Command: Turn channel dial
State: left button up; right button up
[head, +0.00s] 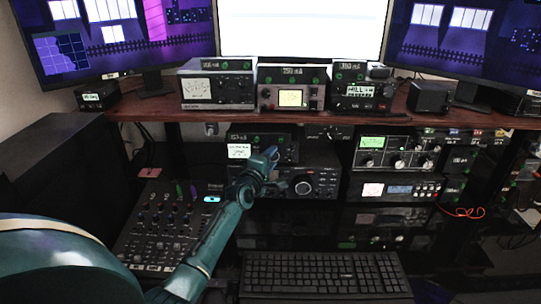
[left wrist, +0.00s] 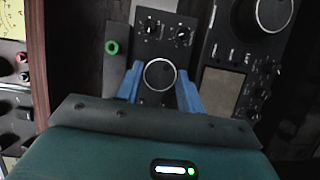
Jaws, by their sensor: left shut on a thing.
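The channel dial (left wrist: 160,75) is a round dark knob with a pale rim on a small black radio panel, seen in the left wrist view. In the head view this radio (head: 239,151) sits on the middle shelf with a lit white display, and my gripper hides its dial. My left gripper (head: 274,160) reaches in to the radio's front. In the left wrist view its blue fingers (left wrist: 160,88) stand on both sides of the dial, shut on it. The dial's pointer mark cannot be made out. My right gripper is out of view.
A larger radio with a big knob (head: 303,187) sits just below. More radio units (head: 397,152) stand to the right. The wooden shelf (head: 150,106) runs above, holding several devices. A mixer (head: 165,225) and a keyboard (head: 322,272) lie in front.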

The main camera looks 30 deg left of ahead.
pick_arm(q)
jog(key=shift+r, duration=0.1)
dwell(0.3)
jog(key=o, duration=1)
